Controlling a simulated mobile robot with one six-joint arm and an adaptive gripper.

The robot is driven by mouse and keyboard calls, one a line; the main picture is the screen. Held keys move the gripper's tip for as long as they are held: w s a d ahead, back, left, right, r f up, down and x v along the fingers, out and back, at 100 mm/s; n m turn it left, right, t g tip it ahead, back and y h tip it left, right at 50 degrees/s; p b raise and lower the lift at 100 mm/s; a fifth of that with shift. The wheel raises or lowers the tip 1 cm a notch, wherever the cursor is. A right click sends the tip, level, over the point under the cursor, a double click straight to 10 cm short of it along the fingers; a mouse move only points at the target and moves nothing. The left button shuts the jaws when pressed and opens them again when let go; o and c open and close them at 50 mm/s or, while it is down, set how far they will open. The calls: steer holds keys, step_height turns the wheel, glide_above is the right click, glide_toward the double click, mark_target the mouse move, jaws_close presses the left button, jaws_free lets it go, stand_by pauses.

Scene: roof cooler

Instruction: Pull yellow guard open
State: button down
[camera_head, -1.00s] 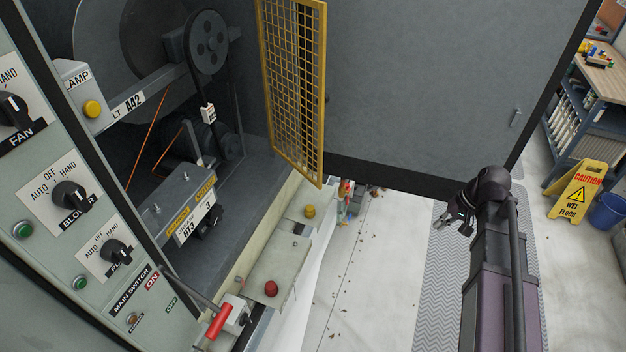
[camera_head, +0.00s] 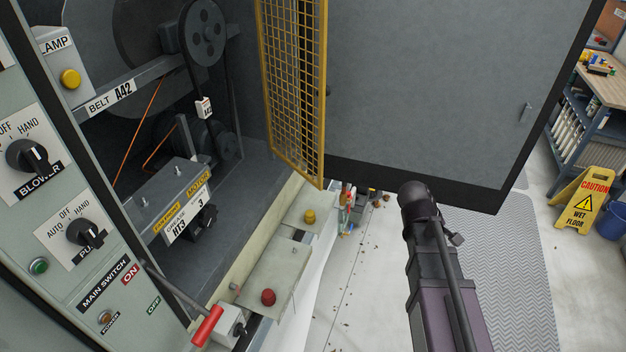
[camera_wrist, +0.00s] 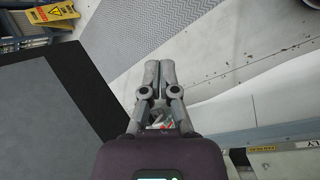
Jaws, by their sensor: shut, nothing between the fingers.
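The yellow mesh guard (camera_head: 293,90) stands upright at the right side of the machine bay in the head view, seen at a steep angle. It sits swung out from the bay, beside the large grey door (camera_head: 420,85). My gripper (camera_wrist: 160,66) is shut and empty in the wrist view, its fingers together over the floor. In the head view my arm's end is in front of the door's lower edge, right of the guard and clear of it; the fingers are mostly hidden there. The guard is not seen in the wrist view.
The control panel (camera_head: 50,215) with knobs is at the left. A red-handled lever (camera_head: 207,326) juts out below the bay. A wet floor sign (camera_head: 580,200) and a blue bucket (camera_head: 612,222) stand at the far right. The floor between is mostly open.

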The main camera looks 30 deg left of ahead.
steer(key=a+n+t+h+b, duration=0.25)
steer(key=a+n, duration=0.35)
steer(key=a, duration=0.5)
steer(key=n+t+y+b, duration=0.2)
steer(key=n+t+b, duration=0.5)
steer(key=n+t, duration=0.55)
glide_toward(319, 171)
steer(key=s+a+r+n+g, duration=0.1)
steer(key=s+a, duration=0.1)
steer(key=s, duration=0.4)
steer(key=shift+a+r+p, duration=0.15)
steer(key=shift+p, duration=0.15)
steer(key=shift+w, duration=0.1)
steer(key=x, duration=1.4)
steer(key=shift+f, duration=0.3)
steer(key=shift+w+n+y, duration=0.1)
steer(key=shift+n+y, duration=0.15)
steer(key=shift+y, duration=0.2)
